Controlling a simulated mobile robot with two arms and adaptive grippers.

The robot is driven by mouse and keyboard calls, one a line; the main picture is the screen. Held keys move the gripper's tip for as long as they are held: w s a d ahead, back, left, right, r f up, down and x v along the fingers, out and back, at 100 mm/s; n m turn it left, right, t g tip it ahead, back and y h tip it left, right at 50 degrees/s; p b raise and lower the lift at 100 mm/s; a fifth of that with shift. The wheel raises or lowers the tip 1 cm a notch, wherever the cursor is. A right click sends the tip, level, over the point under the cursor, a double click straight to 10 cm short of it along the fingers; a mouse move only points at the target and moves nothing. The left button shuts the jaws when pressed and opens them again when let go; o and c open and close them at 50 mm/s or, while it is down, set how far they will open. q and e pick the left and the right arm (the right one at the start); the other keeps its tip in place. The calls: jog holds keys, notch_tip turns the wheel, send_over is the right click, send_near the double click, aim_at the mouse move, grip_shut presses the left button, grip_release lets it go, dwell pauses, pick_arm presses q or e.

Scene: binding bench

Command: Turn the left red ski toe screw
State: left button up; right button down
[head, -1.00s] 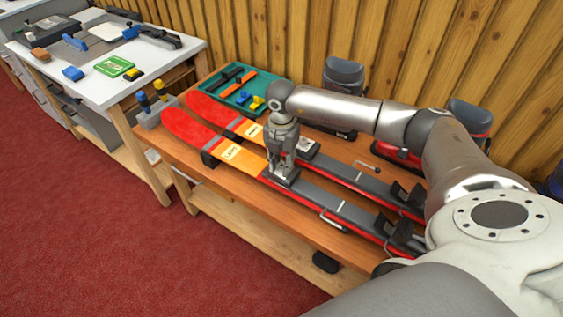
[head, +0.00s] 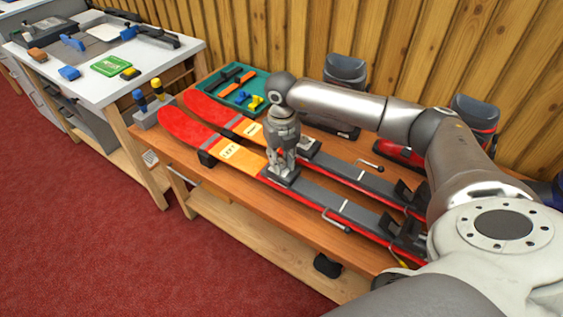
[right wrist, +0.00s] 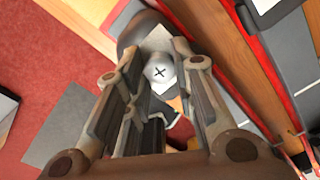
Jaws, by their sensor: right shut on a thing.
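Two red skis with orange and grey sections lie side by side on a wooden bench. The near one, the left ski (head: 185,125), has a pale label (head: 233,152) that seems to read LEFT. My right gripper (head: 282,172) points down at this ski's dark toe piece (head: 291,180). In the right wrist view, its fingers are shut on the round, pale toe screw (right wrist: 160,72), whose dark cross slot shows between the fingertips. The gripper hides the screw in the head view. My left gripper is not in view.
The other ski (head: 205,108) lies just behind. A green tray (head: 262,78) with tools and a grey holder (head: 150,118) with two screwdrivers stand at the ski tips. Ski boots (head: 345,70) stand at the back wall.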

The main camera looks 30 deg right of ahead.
aim_at(282, 163)
jog(key=shift+n, duration=0.7)
jog(key=shift+b, duration=0.3)
jog(key=c, duration=1.2)
grip_release()
notch_tip(282, 163, up, 12)
